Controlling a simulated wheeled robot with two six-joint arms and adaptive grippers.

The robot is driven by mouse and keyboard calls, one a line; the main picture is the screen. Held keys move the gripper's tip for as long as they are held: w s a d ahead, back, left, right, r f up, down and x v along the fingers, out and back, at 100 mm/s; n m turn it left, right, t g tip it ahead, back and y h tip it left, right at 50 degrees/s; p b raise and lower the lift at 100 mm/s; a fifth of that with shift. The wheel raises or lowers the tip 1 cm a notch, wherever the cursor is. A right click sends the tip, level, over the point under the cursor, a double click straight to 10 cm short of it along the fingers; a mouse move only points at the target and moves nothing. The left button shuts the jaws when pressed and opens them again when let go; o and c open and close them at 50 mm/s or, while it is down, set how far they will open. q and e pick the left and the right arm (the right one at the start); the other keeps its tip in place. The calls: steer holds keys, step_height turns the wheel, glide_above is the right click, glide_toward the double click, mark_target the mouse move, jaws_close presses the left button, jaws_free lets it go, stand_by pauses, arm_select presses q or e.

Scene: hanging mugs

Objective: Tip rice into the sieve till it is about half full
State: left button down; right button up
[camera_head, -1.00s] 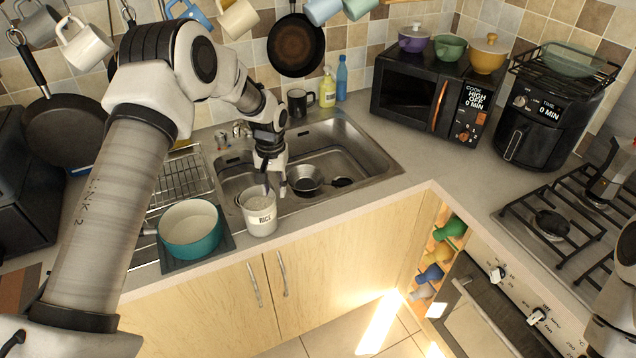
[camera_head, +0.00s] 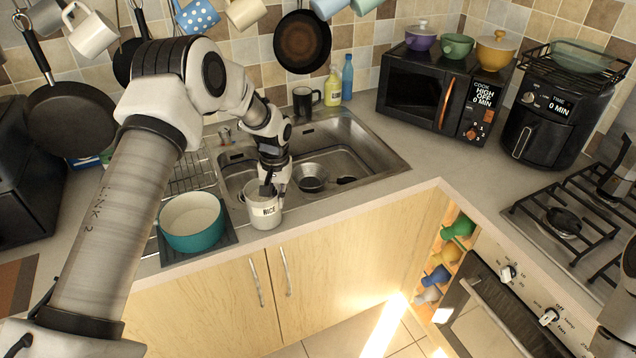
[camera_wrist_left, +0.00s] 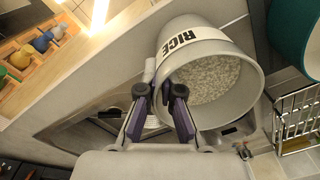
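The rice container (camera_head: 265,212) is a white-grey tub labelled RICE on the counter at the sink's front edge. In the left wrist view the tub (camera_wrist_left: 215,48) is open at the top, with pale rice (camera_wrist_left: 212,78) inside. My left gripper (camera_head: 275,190) is at its rim; in the wrist view its fingers (camera_wrist_left: 160,92) are apart, one over the tub's mouth and one outside the wall. Contact with the wall cannot be told. A round metal bowl-like piece, apparently the sieve (camera_head: 312,178), lies in the sink with a dark handle to its right. My right gripper is out of view.
A teal pot (camera_head: 192,224) stands on a dark mat left of the tub, close to my left arm. A wire dish rack (camera_head: 187,172) is behind it. A black mug (camera_head: 304,101) and bottles stand behind the sink (camera_head: 385,148). The counter right of the sink is clear.

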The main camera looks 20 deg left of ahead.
arm_select(q)
steer(key=shift+w+a+r+p, duration=0.1)
steer(key=shift+r+p, duration=0.75)
steer(key=shift+r, duration=0.05)
steer(key=shift+r+p, duration=1.15)
steer(key=shift+r, duration=0.45)
steer(key=shift+f, duration=0.1)
